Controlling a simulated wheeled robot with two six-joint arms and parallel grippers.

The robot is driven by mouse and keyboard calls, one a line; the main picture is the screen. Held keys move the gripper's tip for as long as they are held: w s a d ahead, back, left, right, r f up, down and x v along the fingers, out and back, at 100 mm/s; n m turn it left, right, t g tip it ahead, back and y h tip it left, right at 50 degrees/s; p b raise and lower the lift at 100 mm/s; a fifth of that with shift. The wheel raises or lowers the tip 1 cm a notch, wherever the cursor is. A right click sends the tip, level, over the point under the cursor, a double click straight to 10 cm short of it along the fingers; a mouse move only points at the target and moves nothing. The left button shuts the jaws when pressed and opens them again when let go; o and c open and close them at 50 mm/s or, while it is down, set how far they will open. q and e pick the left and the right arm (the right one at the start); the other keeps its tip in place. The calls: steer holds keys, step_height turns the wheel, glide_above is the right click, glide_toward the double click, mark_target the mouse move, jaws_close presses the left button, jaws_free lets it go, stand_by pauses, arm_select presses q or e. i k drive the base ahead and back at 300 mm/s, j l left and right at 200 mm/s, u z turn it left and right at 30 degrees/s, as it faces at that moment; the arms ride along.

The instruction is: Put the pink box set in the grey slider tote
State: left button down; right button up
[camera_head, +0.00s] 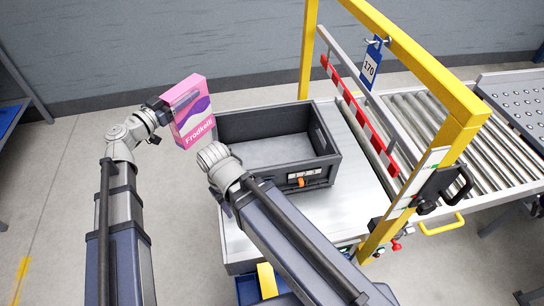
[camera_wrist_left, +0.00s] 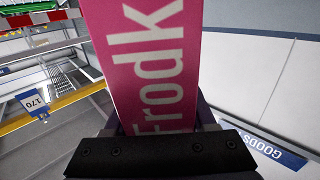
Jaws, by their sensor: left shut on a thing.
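The pink box set (camera_head: 190,112) is upright in the air in the head view, left of the grey slider tote. It reads "Frodkell" and fills the middle of the left wrist view (camera_wrist_left: 152,60). My left gripper (camera_head: 165,108) is shut on the pink box set at its left side; the fingertips are mostly hidden. The grey slider tote (camera_head: 322,172) stands on the metal table, open at the top and empty where its floor shows. My right arm reaches in front of the tote's left front corner; its gripper's fingers cannot be made out.
A yellow frame (camera_head: 462,105) with a blue "170" tag (camera_head: 371,62) rises at the tote's right. A red and white bar (camera_head: 358,112) runs beside the tote. A roller conveyor (camera_head: 490,150) lies beyond.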

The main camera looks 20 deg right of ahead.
mark_target(247, 162)
steer(key=i+j+z, duration=0.15)
steer(key=j+z, duration=0.3)
steer(key=j, duration=0.4)
steer(key=j+z, duration=0.5)
steer(key=j, duration=0.35)
steer(key=i+j, duration=0.05)
